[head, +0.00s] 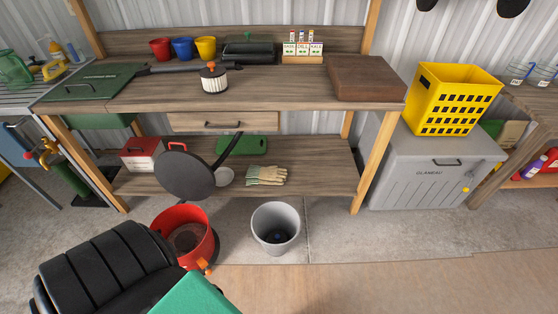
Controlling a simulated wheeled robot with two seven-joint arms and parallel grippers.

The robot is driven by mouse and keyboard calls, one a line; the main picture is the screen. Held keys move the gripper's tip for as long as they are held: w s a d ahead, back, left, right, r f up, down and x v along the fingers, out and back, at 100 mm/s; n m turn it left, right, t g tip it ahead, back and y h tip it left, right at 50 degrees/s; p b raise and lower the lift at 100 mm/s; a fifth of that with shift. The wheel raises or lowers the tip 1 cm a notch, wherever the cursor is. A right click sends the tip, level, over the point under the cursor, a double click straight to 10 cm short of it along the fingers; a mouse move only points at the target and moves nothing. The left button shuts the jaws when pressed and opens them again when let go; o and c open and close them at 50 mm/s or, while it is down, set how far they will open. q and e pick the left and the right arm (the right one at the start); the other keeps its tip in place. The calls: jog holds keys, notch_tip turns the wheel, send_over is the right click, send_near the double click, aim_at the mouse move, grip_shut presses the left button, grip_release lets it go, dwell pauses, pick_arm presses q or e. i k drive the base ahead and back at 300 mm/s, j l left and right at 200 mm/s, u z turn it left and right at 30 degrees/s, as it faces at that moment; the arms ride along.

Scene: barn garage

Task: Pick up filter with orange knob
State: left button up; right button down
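The filter with the orange knob (214,79) stands upright on the top of the wooden workbench, left of the middle in the head view. It is a short white ribbed cylinder with a dark top and a small orange knob. Its front and top are in plain sight, and nothing covers it. A long dark tool (175,68) lies on the bench just behind and to its left.
The workbench top (280,93) is clear right of the filter, up to a brown board (367,78). A green board (92,83) lies left. Below are a black pan-like disc (186,176), red bucket (168,219) and grey bucket (276,227). A black ribbed object (105,270) fills the lower left.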

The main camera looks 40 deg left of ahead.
aim_at(214, 78)
jog(key=u, duration=1.65)
jog(key=i+l, duration=0.15)
jog(key=l, duration=0.2)
jog(key=i+l, duration=0.2)
jog(key=l, duration=0.15)
jog(key=i+l, duration=0.15)
jog(key=l, duration=0.2)
jog(key=i+l, duration=0.15)
jog(key=l, duration=0.2)
jog(key=i+l+u, duration=0.1)
jog(key=l, duration=0.25)
jog(key=i, duration=0.05)
